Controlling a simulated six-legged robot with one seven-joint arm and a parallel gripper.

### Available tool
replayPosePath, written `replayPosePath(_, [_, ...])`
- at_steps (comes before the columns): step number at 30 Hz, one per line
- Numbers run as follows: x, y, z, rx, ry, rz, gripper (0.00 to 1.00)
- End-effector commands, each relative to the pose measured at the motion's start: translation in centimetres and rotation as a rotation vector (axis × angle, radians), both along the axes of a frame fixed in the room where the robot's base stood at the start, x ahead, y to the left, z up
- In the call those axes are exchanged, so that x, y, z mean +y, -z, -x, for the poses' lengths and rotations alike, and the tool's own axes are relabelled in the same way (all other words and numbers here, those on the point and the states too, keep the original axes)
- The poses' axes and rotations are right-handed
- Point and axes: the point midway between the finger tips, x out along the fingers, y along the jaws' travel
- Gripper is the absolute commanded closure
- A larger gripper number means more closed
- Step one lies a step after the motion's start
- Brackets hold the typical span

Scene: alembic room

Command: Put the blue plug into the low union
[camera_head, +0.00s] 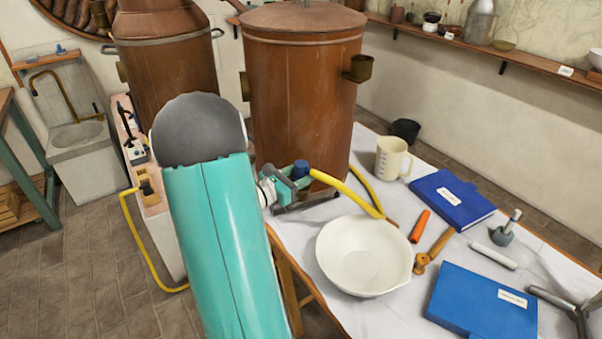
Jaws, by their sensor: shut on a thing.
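My gripper (302,189) is at the end of my teal arm, just in front of the large copper vessel (300,120). It is shut on the blue plug (301,168), which shows as a short dark blue cylinder at the jaws. A yellow hose (346,192) runs right from beside the plug and bends down behind the white bowl. A brass fitting (357,69) juts from the vessel's upper right side and another (245,86) from its left side. Both are above the gripper. I cannot tell which fitting is the low union; my arm and gripper hide part of the vessel's lower front.
A white bowl (364,256) stands on the cloth-covered table right of the gripper. Another yellow hose (134,235) hangs at left.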

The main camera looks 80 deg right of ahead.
Motion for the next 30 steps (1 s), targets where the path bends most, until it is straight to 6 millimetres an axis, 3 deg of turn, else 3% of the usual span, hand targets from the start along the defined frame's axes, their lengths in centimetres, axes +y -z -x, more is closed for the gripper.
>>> replayPosePath(30, [0.00, 1.00, 0.01, 0.001, 0.000, 0.001, 0.81])
